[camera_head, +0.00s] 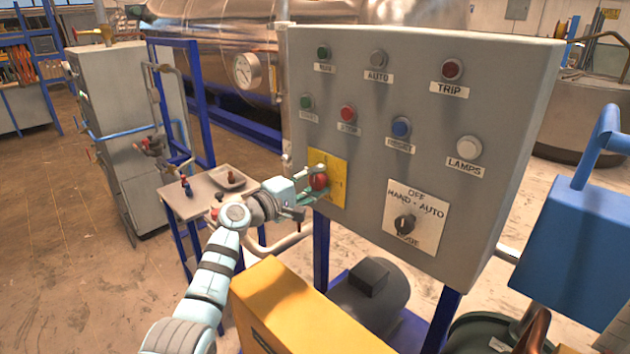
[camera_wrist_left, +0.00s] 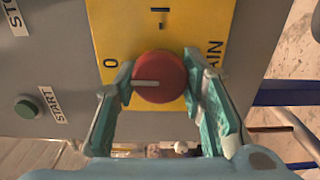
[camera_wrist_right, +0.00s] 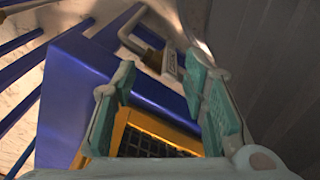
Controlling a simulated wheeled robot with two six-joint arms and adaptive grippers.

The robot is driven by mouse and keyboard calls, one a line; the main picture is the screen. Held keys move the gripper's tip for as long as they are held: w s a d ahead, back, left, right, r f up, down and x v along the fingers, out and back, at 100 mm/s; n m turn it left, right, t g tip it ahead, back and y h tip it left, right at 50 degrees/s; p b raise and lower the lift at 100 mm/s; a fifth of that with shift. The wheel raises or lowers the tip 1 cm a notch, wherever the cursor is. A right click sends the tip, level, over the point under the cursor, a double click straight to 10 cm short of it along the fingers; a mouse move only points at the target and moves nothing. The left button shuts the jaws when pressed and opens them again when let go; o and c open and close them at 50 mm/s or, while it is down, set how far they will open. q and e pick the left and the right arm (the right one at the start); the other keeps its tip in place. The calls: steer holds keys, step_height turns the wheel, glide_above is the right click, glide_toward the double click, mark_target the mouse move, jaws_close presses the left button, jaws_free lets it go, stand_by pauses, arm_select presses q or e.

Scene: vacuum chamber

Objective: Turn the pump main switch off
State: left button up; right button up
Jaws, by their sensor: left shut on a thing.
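The pump main switch is a round red knob (camera_head: 319,181) on a yellow plate (camera_head: 338,188) at the lower left of the grey control panel. In the left wrist view the red knob (camera_wrist_left: 158,78) sits between my left fingers (camera_wrist_left: 160,84), which are shut on its sides. Its white line runs from the middle to the left, towards the 0 mark on the yellow plate (camera_wrist_left: 125,22). The I mark is at the top and MAIN is partly hidden at the right. My right gripper (camera_wrist_right: 163,80) is open and empty in the right wrist view, outside the head view.
The grey panel (camera_head: 480,120) also carries several push buttons and lamps and a black HAND-AUTO selector (camera_head: 405,224). A yellow box (camera_head: 285,310) stands below, near my left arm. In the right wrist view, a blue housing (camera_wrist_right: 75,85) with a yellow-edged grille lies beyond my fingers.

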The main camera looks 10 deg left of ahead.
arm_select(q)
steer(key=o, duration=1.1)
steer(key=shift+s+a, duration=0.2)
steer(key=v, duration=1.1)
steer(key=shift+s, duration=0.2)
steer(key=shift+w, duration=0.1)
steer(key=shift+a+f, duration=0.1)
